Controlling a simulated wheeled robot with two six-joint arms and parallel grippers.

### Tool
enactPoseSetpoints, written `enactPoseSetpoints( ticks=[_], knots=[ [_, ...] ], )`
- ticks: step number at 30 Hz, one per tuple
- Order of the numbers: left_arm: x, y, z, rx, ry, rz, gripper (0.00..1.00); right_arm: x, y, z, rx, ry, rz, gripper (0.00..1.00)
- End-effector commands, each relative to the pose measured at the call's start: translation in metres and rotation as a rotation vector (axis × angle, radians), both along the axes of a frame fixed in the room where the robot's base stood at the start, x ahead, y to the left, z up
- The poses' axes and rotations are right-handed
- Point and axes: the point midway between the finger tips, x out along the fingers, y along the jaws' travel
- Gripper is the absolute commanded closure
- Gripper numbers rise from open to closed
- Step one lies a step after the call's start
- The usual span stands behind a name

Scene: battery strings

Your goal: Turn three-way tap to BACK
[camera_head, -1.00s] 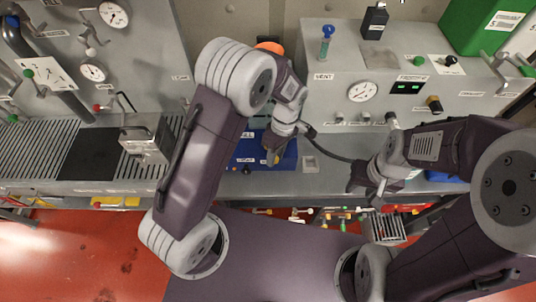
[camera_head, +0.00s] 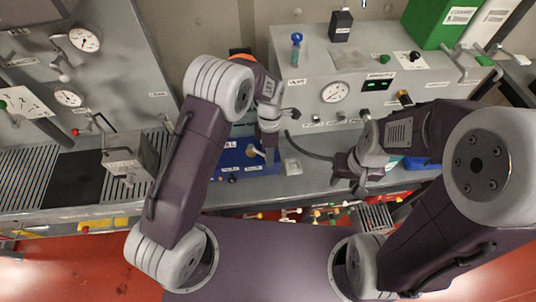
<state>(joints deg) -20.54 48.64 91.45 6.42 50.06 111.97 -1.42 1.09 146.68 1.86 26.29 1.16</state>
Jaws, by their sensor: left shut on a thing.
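A blue box (camera_head: 232,161) with white lettering stands on the grey bench, left of the instrument console. A small pale brass-coloured lever (camera_head: 254,152) shows on its face; I take it to be the three-way tap. My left gripper (camera_head: 268,153) reaches down in front of the box's right part, beside the lever. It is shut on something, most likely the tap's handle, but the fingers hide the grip. The BACK mark cannot be read. My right gripper (camera_head: 352,181) hangs over the bench's front edge, right of the box. Its fingers look apart and empty.
The grey console (camera_head: 318,72) with a gauge (camera_head: 334,92) stands behind. A dark hose (camera_head: 312,154) runs from near the box toward my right gripper. A metal fixture (camera_head: 124,165) stands on the bench at left.

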Motion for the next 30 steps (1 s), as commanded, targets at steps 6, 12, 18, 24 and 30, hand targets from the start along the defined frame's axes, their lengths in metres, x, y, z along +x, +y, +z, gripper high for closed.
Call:
enactPoseSetpoints(
  ticks=[6, 12, 18, 24, 30],
  knots=[
    [0.0037, -0.0012, 0.002, -0.003, -0.007, 0.019, 1.0, 0.0, 0.0, 0.0013, 0.0, 0.0, 0.0, 0.61],
    [0.0041, -0.0015, 0.0022, -0.003, -0.008, 0.021, 1.0, 0.0, 0.0, 0.0013, 0.0, 0.0, 0.0, 0.61],
    [0.0041, -0.0015, 0.0022, -0.003, -0.008, 0.02, 0.5, 0.0, 0.0, 0.0012, 0.0, 0.0, 0.0, 0.61],
    [0.0027, -0.0009, 0.0011, -0.002, -0.004, 0.019, 0.5, 0.0, 0.0, 0.001, 0.0, 0.0, 0.0, 0.61],
    [0.0056, -0.0011, 0.01, -0.003, -0.007, 0.019, 0.5, 0.0, 0.0, -0.0036, 0.0, 0.0, 0.0, 0.61]
  ],
)
